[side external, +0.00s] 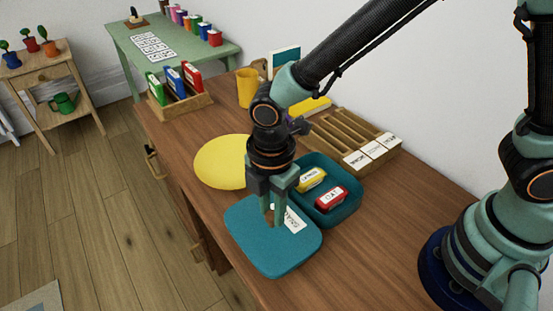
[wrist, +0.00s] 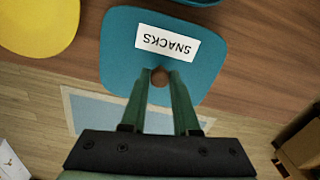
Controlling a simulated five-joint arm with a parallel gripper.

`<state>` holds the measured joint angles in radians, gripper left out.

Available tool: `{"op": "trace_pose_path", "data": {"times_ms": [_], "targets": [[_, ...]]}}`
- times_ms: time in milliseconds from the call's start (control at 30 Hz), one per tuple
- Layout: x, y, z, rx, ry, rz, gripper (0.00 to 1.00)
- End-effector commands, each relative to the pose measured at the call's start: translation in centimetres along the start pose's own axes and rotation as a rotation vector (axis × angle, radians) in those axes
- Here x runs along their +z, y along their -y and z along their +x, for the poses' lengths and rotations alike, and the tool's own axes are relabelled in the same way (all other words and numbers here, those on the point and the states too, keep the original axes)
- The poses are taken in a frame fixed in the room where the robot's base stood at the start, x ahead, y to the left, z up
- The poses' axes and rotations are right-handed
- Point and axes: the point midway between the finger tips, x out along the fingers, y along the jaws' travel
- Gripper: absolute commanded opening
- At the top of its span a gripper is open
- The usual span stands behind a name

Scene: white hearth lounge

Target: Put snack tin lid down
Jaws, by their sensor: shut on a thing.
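The snack tin lid (side external: 262,248) is a teal rounded square with a white SNACKS label, which reads upside down in the wrist view (wrist: 122,58). My gripper (side external: 272,212) points down and is shut on the lid's small brown knob (wrist: 160,76). The lid looks level and reaches over the table's front edge. I cannot tell whether it touches the tabletop. The open teal snack tin (side external: 345,208) stands just behind and to the right of the lid, holding a yellow pack (side external: 311,180) and a red pack (side external: 331,197).
A yellow plate (side external: 215,163) lies left of the tin. Behind are a wooden divided tray (side external: 345,137), a yellow cup (side external: 246,87) and a rack of coloured boxes (side external: 180,100). Bare brown tabletop (side external: 375,245) lies right of the lid and tin.

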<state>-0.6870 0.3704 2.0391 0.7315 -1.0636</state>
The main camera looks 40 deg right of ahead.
Motion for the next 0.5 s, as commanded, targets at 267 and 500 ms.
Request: {"op": "trace_pose_path", "data": {"times_ms": [267, 500], "targets": [[0.1, 0.1, 2.8, -0.004, 0.002, 0.0, 0.0], [0.0, 0.0, 4.5, 0.0, 0.0, 0.0, 0.0]]}}
